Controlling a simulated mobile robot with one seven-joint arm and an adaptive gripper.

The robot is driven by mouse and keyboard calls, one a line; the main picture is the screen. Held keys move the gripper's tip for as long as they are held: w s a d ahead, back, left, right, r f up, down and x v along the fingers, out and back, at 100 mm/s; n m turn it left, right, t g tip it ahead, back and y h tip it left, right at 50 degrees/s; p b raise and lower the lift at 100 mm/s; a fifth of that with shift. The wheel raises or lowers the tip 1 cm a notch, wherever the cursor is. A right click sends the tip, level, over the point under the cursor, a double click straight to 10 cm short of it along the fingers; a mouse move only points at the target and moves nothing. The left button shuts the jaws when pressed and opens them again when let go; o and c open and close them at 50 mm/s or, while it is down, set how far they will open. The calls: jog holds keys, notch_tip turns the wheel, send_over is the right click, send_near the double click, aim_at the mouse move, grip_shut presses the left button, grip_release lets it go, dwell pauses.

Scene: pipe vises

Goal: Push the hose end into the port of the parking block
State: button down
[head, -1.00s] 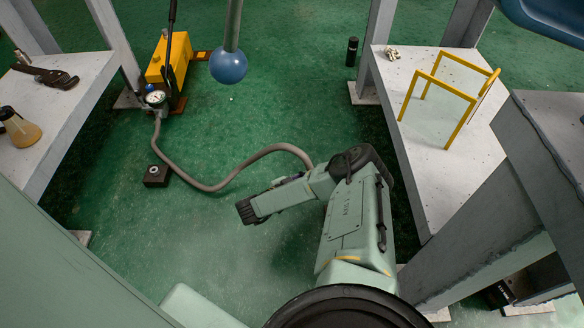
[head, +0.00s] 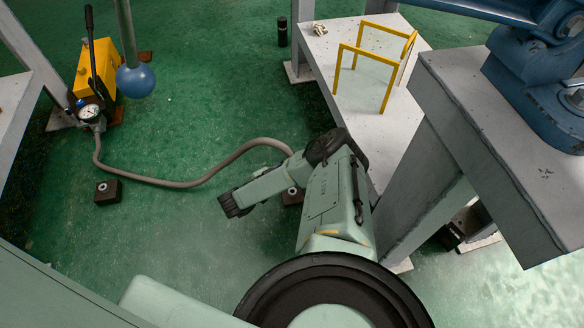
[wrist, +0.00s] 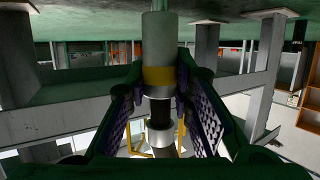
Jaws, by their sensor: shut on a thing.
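In the wrist view my gripper (wrist: 159,82) is shut on the hose end (wrist: 159,40), a grey cylinder with a yellow band; a dark tip with a pale ring lies between the fingers. In the head view the grey hose (head: 200,182) runs from the gauge across the floor and passes behind my arm; the gripper and hose end are hidden there. A dark block (head: 106,194) with a pale ringed port stands on the floor at left. A second dark block (head: 291,199) with a similar ring is partly hidden by my arm. I cannot tell which is the parking block.
A yellow pump (head: 103,70) with a gauge (head: 89,112) stands at the back left. A blue ball (head: 135,81) hangs on a rod in front of it. A white table with a yellow frame (head: 366,60) and a grey bench (head: 500,130) stand at right. Green floor between is open.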

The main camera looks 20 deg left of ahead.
jog(key=shift+f+b, duration=2)
jog(key=shift+f, duration=0.85)
jog(key=shift+p, duration=0.9)
jog(key=shift+f+b, duration=0.95)
jog(key=shift+f, duration=0.7)
jog(key=c, duration=1.3)
grip_release()
jog(key=shift+s, duration=0.1)
jog(key=v, duration=1.1)
jog(key=shift+s+a+r, duration=0.15)
jog(key=shift+s+a, duration=0.05)
jog(key=shift+s, duration=0.1)
